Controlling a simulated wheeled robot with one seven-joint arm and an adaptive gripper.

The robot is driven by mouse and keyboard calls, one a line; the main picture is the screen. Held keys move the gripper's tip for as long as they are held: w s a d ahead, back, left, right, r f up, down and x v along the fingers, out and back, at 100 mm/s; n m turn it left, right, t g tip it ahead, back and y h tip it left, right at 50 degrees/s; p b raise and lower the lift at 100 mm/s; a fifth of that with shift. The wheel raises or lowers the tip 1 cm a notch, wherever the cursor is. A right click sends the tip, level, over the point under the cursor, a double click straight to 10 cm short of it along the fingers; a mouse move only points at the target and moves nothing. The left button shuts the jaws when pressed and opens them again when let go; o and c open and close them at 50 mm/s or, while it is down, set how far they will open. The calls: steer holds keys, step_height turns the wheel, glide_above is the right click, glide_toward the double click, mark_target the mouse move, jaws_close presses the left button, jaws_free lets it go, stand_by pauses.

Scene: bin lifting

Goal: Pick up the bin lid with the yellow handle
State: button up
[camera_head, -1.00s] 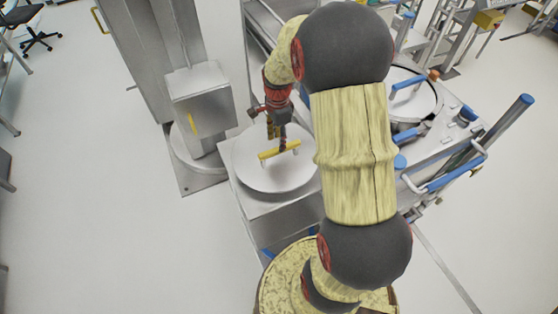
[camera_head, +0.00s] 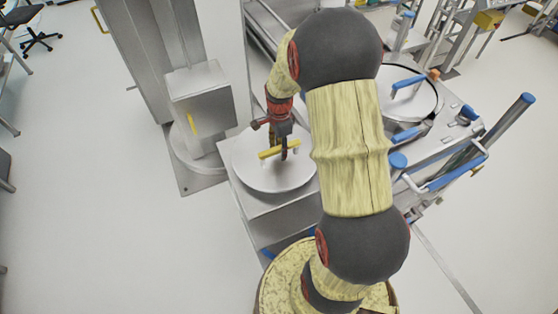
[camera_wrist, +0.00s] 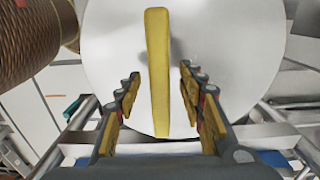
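The bin lid (camera_head: 258,178) is a round pale grey disc lying flat on top of a metal cabinet, left of my arm in the head view. A yellow handle (camera_head: 266,154) stands up across its middle. In the wrist view the handle (camera_wrist: 158,75) is a long yellow bar running up the picture over the white lid (camera_wrist: 240,60). My gripper (camera_wrist: 158,95) is open, with one finger on each side of the handle and visible gaps between. In the head view my gripper (camera_head: 284,150) is right at the handle. Whether any finger touches it cannot be told.
A second round lid with a blue handle (camera_head: 409,82) sits at the right on the same equipment. A grey box on a column (camera_head: 200,95) stands close to the left of the lid. Blue-ended rails (camera_head: 460,172) are at the right. Open floor (camera_head: 100,240) lies at the left.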

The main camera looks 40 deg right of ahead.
steer(key=shift+f, duration=0.15)
steer(key=c, duration=0.3)
jaws_close()
stand_by(0.3)
stand_by(0.8)
steer(key=shift+w+r, duration=0.15)
steer(key=shift+r, duration=0.05)
